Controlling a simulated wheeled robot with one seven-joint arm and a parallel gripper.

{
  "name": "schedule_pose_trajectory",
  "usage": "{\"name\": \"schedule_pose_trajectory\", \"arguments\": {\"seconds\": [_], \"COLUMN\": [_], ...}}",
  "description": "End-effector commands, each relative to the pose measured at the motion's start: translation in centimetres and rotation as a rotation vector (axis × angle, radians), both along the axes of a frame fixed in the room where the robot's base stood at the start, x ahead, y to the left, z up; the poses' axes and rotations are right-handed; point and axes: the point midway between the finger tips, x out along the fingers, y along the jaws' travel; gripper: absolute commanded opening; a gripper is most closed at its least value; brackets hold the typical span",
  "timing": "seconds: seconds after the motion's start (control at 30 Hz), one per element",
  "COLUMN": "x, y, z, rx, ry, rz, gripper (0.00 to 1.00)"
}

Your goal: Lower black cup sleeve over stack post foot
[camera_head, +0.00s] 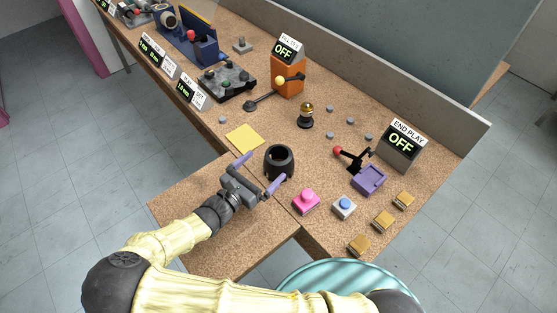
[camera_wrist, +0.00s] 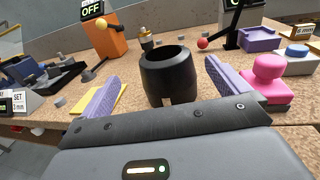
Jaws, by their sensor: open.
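The black cup sleeve (camera_head: 279,161) stands upright on the cork-brown bench, its open top facing up. It also shows in the wrist view (camera_wrist: 168,76), centred ahead of the jaws, with a small notch at its lower front edge. My gripper (camera_head: 261,170) is open, its two purple fingers spread wide on either side of the line to the sleeve. The fingers appear apart from the sleeve, and nothing is between them. A small brass-topped post on a dark round foot (camera_head: 306,116) stands behind the sleeve; I cannot tell whether it is the stack post.
A yellow square (camera_head: 244,138) lies left of the sleeve. A pink button (camera_head: 305,201), a blue button (camera_head: 344,207) and a purple block (camera_head: 368,179) stand to the right. An orange box (camera_head: 288,77) and an END PLAY display (camera_head: 402,147) stand behind. Several small grey pegs dot the bench.

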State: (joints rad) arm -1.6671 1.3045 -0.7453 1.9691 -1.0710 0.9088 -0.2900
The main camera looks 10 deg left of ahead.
Motion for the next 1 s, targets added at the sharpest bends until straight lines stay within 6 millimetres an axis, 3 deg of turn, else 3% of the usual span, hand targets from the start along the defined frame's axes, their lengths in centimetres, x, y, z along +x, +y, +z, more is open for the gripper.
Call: {"name": "schedule_pose_trajectory", "arguments": {"seconds": [0.13,0.53,0.83,1.0], "x": [1.3,1.5,4.7,5.5], "y": [-0.9,-0.9,-3.5,-4.0], "z": [0.0,0.1,0.4,0.4], "rx": [0.000,0.000,-0.001,0.001], "ry": [0.000,0.000,0.001,-0.001], "rz": [-0.002,0.005,0.002,0.001], "gripper": [1.00,1.00,1.00,1.00]}}
